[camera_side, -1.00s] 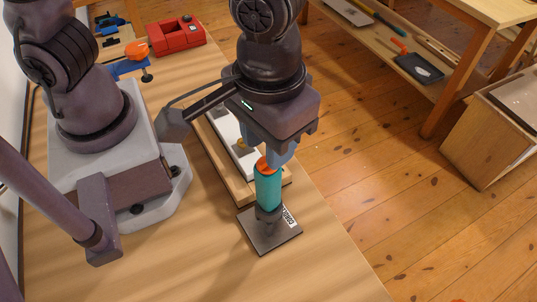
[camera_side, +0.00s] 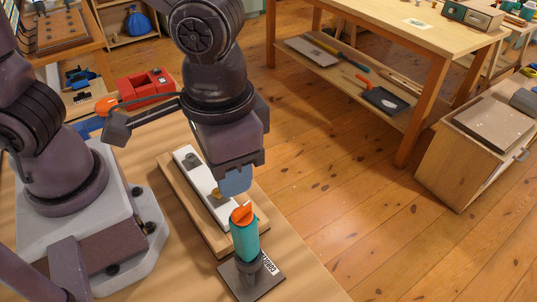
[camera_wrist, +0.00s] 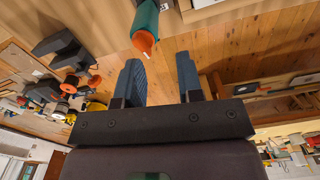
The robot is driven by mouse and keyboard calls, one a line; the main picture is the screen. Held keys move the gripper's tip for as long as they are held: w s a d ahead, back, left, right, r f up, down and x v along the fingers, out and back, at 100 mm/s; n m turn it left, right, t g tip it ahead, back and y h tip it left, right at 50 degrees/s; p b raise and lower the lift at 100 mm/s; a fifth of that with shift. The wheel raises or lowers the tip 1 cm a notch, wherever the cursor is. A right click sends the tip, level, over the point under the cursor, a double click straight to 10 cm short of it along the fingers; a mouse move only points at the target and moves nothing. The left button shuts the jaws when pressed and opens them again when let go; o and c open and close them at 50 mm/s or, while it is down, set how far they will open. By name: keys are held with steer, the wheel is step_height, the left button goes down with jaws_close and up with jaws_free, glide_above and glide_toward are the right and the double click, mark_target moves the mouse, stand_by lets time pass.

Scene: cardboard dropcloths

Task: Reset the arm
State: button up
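My gripper (camera_side: 236,184) is above the workbench, just above and behind a teal cylinder with an orange top (camera_side: 245,236) in the side view. The cylinder stands upright on a dark square base plate (camera_side: 272,285) with a printed label. In the wrist view, my gripper (camera_wrist: 161,82) has its two blue fingers apart with nothing between them. The teal cylinder (camera_wrist: 145,20) shows beyond the fingertips there, apart from them, its orange end toward me.
A wooden board with a white plate (camera_side: 190,174) lies behind the cylinder. A red box-like object (camera_side: 147,86) and an orange-and-blue clamp (camera_side: 107,105) are at the bench's far end. A wooden table (camera_side: 440,45) with a lower shelf and a wooden box (camera_side: 470,160) stand to the right.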

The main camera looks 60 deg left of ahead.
steer(key=a+r+t, duration=0.2)
steer(key=a+r, duration=0.3)
steer(key=a, duration=0.4)
steer(key=a+r+n+t, duration=0.1)
steer(key=a+r+t, duration=0.2)
steer(key=a, duration=0.7)
step_height(320, 180, up, 2)
steer(key=shift+s+r+t, duration=0.1)
steer(key=shift+s+t, duration=0.2)
stand_by(0.6)
